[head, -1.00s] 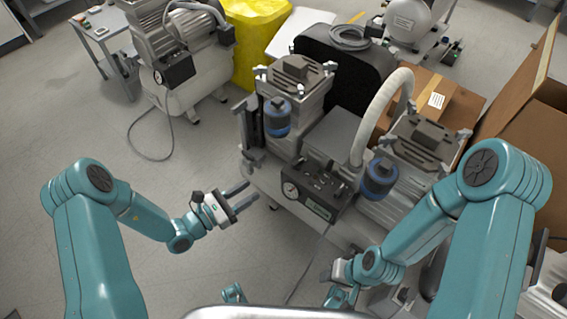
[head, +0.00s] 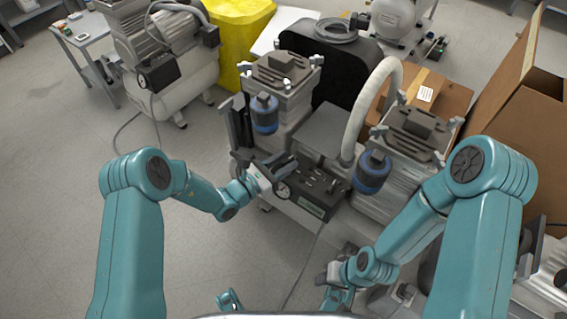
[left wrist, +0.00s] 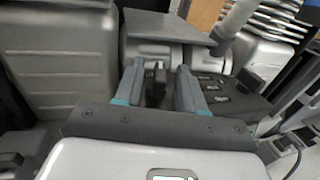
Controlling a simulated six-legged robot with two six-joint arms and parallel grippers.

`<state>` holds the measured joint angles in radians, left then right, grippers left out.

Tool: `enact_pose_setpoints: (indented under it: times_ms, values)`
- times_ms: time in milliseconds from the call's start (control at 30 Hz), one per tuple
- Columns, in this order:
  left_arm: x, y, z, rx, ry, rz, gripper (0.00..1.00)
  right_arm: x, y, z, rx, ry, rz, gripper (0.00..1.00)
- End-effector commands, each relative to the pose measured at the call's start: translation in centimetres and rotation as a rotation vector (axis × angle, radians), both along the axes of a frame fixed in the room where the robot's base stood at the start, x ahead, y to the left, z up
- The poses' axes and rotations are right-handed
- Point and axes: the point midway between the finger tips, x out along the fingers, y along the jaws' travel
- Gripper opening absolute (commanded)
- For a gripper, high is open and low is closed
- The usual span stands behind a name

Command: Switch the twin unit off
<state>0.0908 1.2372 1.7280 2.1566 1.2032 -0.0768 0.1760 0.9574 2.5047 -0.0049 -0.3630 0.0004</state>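The twin unit (head: 325,135) stands in the middle of the head view, with two grey motor heads, two blue-banded canisters and a pale curved hose. Its black control box (head: 310,188) has a round gauge and small controls on top. My left gripper (head: 285,165) is at the left end of this box. In the left wrist view, its fingers (left wrist: 159,88) are apart, with a dark upright knob (left wrist: 158,78) showing between them; contact cannot be told. The box (left wrist: 215,92) lies to the right of them. My right gripper (head: 335,285) is low in the head view, its fingers unclear.
Another compressor (head: 165,60) stands at the back left, near a yellow bin (head: 240,40). A black case (head: 345,75) is behind the twin unit. Cardboard boxes (head: 520,110) crowd the right side.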

Motion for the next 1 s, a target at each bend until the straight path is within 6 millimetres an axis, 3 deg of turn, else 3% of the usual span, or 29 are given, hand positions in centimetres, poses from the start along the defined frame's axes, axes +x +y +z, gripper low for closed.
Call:
enact_pose_setpoints:
  times_ms: [167,200,300,533,800,1000]
  values:
    - [0.0,0.0,0.0,0.000,0.000,0.000,0.39,0.0,0.0,0.0,0.000,0.000,0.000,0.43]
    - [0.0,0.0,0.0,0.000,0.000,0.000,0.26,0.0,0.0,0.0,0.000,0.000,0.000,0.43]
    - [0.0,0.0,0.0,0.000,0.000,-0.001,0.00,0.0,0.0,0.0,0.000,0.000,0.000,0.43]
    - [-0.1,-0.2,0.3,-0.003,0.001,0.029,0.00,0.0,0.0,0.7,0.000,0.000,0.000,0.43]
    - [-0.4,-0.5,0.3,-0.003,0.002,0.217,0.00,0.0,0.0,2.9,0.000,0.000,0.000,0.43]
    - [-0.3,-0.3,0.1,0.001,-0.001,0.265,0.00,0.0,0.0,3.1,0.000,0.000,0.000,0.43]
